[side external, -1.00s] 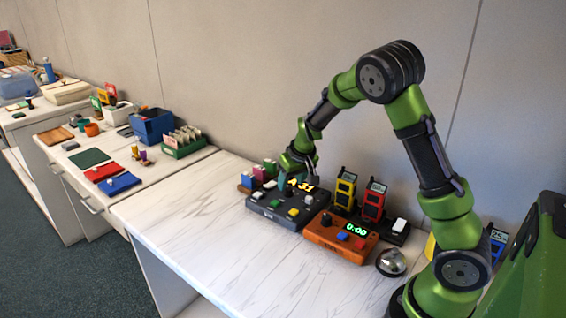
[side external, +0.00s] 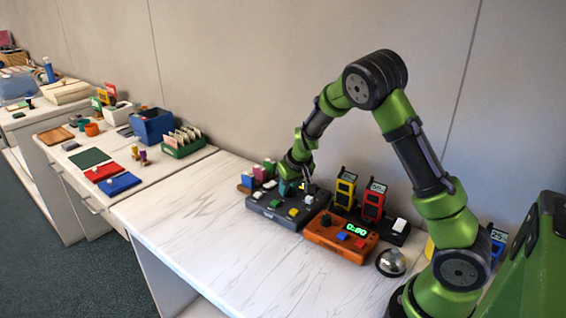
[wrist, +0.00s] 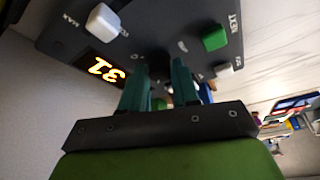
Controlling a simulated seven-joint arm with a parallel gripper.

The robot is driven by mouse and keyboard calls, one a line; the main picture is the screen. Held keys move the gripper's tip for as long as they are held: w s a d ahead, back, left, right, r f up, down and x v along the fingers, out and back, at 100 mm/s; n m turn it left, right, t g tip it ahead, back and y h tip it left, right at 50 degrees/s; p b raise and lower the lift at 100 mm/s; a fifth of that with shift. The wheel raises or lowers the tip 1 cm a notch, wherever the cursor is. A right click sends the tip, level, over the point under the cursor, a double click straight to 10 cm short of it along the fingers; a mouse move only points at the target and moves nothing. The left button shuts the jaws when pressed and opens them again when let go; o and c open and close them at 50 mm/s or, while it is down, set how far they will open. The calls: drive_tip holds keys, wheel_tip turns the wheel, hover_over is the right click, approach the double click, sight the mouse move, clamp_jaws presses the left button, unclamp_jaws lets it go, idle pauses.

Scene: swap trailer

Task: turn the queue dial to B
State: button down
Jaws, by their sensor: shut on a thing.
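The dark grey queue box (side external: 265,208) stands on the white counter, with coloured and white buttons on top. In the wrist view its panel (wrist: 155,25) carries a lit display (wrist: 107,69) reading 31 upside down, a white button (wrist: 107,20) and a green button (wrist: 214,38) marked NEXT. My gripper (wrist: 160,70) has its teal fingers down at the panel, between the display and the green button. It is shut on the queue dial, which the fingers mostly hide; I cannot read the dial's setting. In the side view my gripper (side external: 291,187) is over the box's far part.
A silver bell (side external: 391,262) sits further right. The counter's front left is clear.

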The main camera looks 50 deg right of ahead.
drive_tip(key=shift+a+m, duration=0.1)
drive_tip(key=shift+m, duration=0.2)
drive_tip(key=m+g+h, duration=0.1)
drive_tip(key=m, duration=0.2)
drive_tip(key=shift+w+a, duration=0.1)
drive_tip(key=shift+w+m+g+h, duration=0.1)
drive_tip(key=shift+m+g+h, duration=0.25)
drive_tip(key=shift+m, duration=1)
drive_tip(key=shift+m+g+h, duration=0.25)
drive_tip(key=shift+m+g, duration=0.1)
drive_tip(key=shift+m, duration=1)
drive_tip(key=c, duration=0.9)
unclamp_jaws()
drive_tip(key=v, duration=1.7)
drive_tip(key=shift+a+f, duration=0.1)
